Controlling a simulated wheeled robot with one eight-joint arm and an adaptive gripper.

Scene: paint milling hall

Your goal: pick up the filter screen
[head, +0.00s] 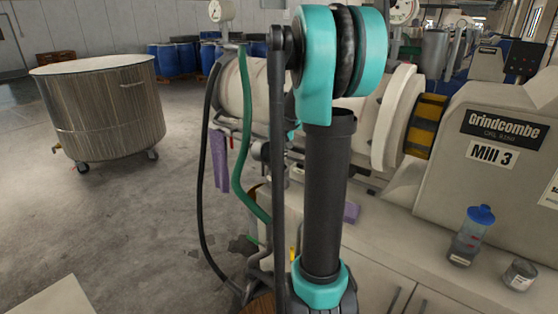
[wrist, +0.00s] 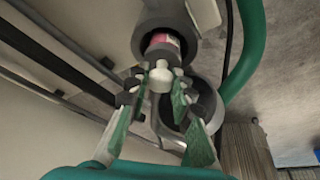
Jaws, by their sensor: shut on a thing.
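My gripper (wrist: 160,100) shows in the wrist view, its fingers with green pads closed in from both sides. Between the fingertips is a pale, rounded knob-like piece (wrist: 160,76), which appears to be the end of the filter screen. Behind it, a pink and whitish part (wrist: 163,42) sits inside the mouth of a round dark grey housing (wrist: 143,38). Whether the knob and the pink part are one piece is hard to tell. In the head view my own arm hides the gripper and the filter screen.
A green hose (wrist: 245,50) runs close on the right of the housing; it also shows in the head view (head: 243,150). A steel tub (head: 105,115) stands at left. A blue-capped bottle (head: 468,240) and a small jar (head: 519,274) stand on the counter at right.

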